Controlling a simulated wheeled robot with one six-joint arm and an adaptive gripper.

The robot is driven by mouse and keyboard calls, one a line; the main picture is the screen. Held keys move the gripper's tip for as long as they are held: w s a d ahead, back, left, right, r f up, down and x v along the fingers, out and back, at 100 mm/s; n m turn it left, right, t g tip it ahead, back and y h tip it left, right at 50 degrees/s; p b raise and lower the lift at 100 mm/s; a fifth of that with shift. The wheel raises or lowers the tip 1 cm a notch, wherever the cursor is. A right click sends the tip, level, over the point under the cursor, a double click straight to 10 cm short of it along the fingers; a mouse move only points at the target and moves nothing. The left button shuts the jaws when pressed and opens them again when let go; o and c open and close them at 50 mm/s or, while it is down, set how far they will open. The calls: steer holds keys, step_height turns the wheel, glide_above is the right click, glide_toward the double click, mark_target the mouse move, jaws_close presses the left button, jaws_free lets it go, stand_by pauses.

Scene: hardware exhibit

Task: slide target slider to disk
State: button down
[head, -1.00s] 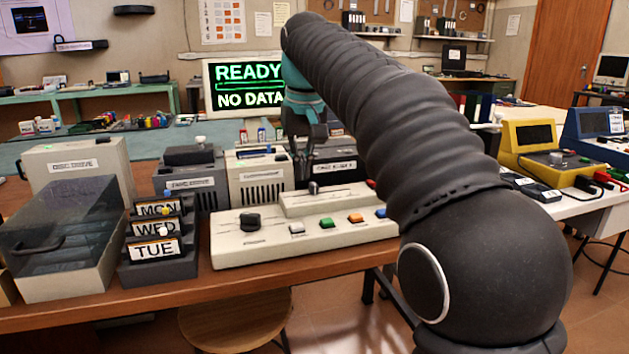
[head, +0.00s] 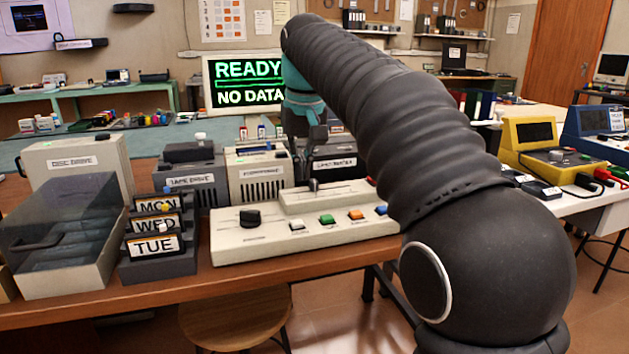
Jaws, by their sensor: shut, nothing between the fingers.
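The cream control console (head: 230,247) stands on the wooden table. Its raised slider block (head: 345,198) carries a small dark slider knob (head: 314,186), left of the block's middle. My gripper (head: 306,172) is shut and empty, pointing down just behind and above the knob. I cannot tell whether its fingers touch the knob. The slider's position markings are too small to read. A cream unit labelled as a disc drive (head: 75,161) stands at the left. The monitor (head: 243,84) reads "READY" and "NO DATA".
The console also has a black rotary knob (head: 250,218) and several coloured buttons. The tape drive (head: 190,180) and other cream and dark units stand close behind it. A rack of day-labelled cards (head: 155,262) and a clear-lidded box (head: 62,280) are to its left.

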mark_target(316, 180)
steer(key=shift+f+b, duration=0.6)
steer(key=shift+f, duration=0.6)
steer(key=shift+w+d+p, duration=0.2)
steer(key=shift+w+d, duration=0.05)
steer(key=shift+d, duration=0.55)
steer(key=shift+w+d+p, duration=0.15)
steer(key=shift+w+d, duration=0.1)
steer(key=shift+d, duration=0.55)
stand_by(0.7)
steer(key=shift+s+a+p, duration=0.1)
steer(key=shift+a+p, duration=0.15)
steer(key=shift+p, duration=0.05)
stand_by(0.4)
step_height(316, 180, up, 3)
steer(key=shift+f+p, duration=0.1)
steer(key=shift+p, duration=1.05)
steer(key=shift+r, duration=2.1)
